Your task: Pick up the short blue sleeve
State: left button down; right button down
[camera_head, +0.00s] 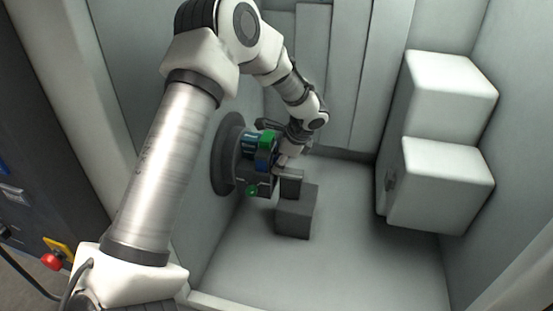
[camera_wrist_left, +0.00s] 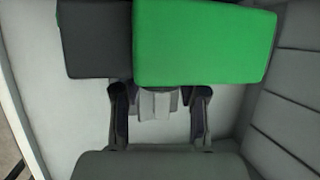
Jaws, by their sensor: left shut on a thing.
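My left gripper (camera_head: 281,166) is low in the enclosure, beside a dark assembly with a green block (camera_head: 266,141). Its two dark fingers show in the left wrist view (camera_wrist_left: 159,118), with a pale grey ribbed shape between them. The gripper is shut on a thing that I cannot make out. A small blue banded piece (camera_head: 249,142) shows left of the green block in the head view; I cannot tell whether it is the short blue sleeve. No blue shows in the left wrist view, where the green block (camera_wrist_left: 205,45) covers much of the top. My right gripper is not in view.
A dark round disc (camera_head: 226,153) is on the left wall. A dark grey block (camera_head: 296,217) stands on the floor below the gripper. Two pale boxes (camera_head: 440,185) stick out at the right. The floor (camera_head: 345,255) between is clear.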

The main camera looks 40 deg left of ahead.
pick_arm(q)
jog(key=shift+w+r+b, duration=0.1)
jog(key=shift+r+b, duration=0.35)
jog(key=w+d+b, duration=0.1)
jog(key=w+d, duration=0.4)
jog(key=d, duration=0.4)
jog(key=w+d+b, duration=0.1)
jog(key=w+d, duration=0.3)
jog(key=d, duration=0.5)
jog(key=shift+w+r, duration=0.4)
jog(key=shift+r, duration=0.05)
jog(key=a+p+v, duration=0.1)
jog(key=p+v, duration=0.6)
jog(key=p, duration=0.1)
jog(key=shift+w+r, duration=0.35)
